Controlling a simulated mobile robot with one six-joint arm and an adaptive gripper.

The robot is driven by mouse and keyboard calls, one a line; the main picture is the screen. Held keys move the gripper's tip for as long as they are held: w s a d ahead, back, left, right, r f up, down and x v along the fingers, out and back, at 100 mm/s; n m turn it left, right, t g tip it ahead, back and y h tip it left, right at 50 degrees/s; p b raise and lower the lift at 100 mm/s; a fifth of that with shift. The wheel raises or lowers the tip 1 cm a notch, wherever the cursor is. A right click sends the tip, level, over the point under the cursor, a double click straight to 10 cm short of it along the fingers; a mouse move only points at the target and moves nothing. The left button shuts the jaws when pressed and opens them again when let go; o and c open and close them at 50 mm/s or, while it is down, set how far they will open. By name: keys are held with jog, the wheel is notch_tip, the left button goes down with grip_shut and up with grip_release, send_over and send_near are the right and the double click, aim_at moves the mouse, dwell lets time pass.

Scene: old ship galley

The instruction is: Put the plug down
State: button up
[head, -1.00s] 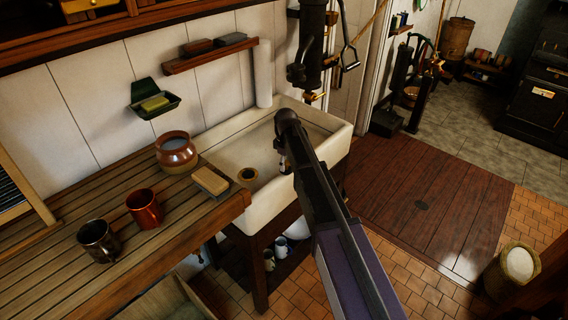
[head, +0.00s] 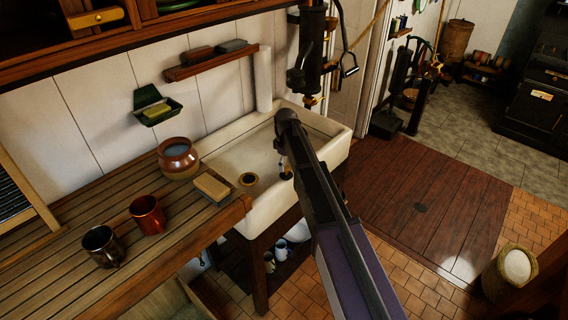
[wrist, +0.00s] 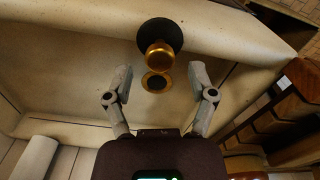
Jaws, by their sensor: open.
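The plug (wrist: 160,38), a black disc with a brass knob, shows at the upper middle of the wrist view. It seems to lie in the white sink (head: 223,158), beside the brass-ringed drain (wrist: 156,82); its exact contact with the sink floor is unclear. In the head view my arm hides much of the gripper, which is low in the sink.
A wooden counter (head: 75,222) adjoins the sink on the left. It bears a dark mug (head: 101,246), a red mug (head: 147,215), a brown pot (head: 177,158) and a tan block (head: 212,187). A dark pump (head: 306,65) stands behind the sink.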

aim_at(286, 167)
notch_tip(286, 167, up, 10)
jog(key=p, duration=0.9)
jog(key=shift+f, duration=0.2)
dwell(0.5)
jog(key=s+d+m, duration=1.3)
jog(key=s+d, duration=0.9)
jog(key=s, duration=0.4)
jog(key=shift+d, duration=0.35)
jog(key=shift+f, duration=0.15)
notch_tip(286, 167, down, 9)
jog(key=b, duration=0.9)
jog(key=shift+f+b, duration=0.15)
jog(key=shift+b, duration=0.2)
